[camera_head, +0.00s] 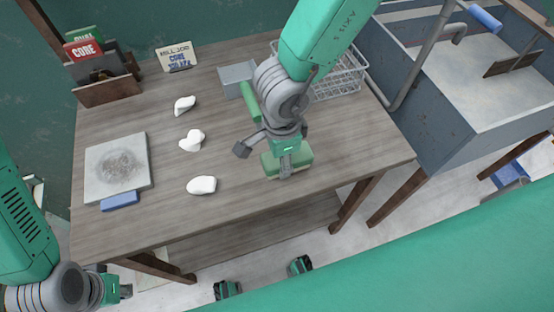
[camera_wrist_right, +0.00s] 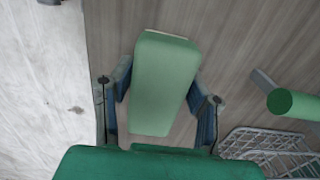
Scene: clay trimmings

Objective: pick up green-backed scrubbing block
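The green-backed scrubbing block (camera_head: 270,165) lies on the wooden table near its front edge, partly hidden by my right gripper. In the right wrist view the block (camera_wrist_right: 163,80) shows its pale green back, with a thin white edge at the far end. My right gripper (camera_head: 266,160) is over the block. In the wrist view its two fingers (camera_wrist_right: 160,100) stand apart, one on each side of the block and close to its sides; contact is not clear. My left gripper (camera_head: 122,291) is at the lower left, off the table, its fingers too small to read.
A green cylinder (camera_head: 249,101) lies behind my right gripper, near a wire basket (camera_head: 345,76) and a grey tray (camera_head: 229,77). Several white lumps (camera_head: 202,185) lie left of the block. A grey slab (camera_head: 104,175) and blue block (camera_head: 120,201) are further left. A sink (camera_head: 470,85) stands right.

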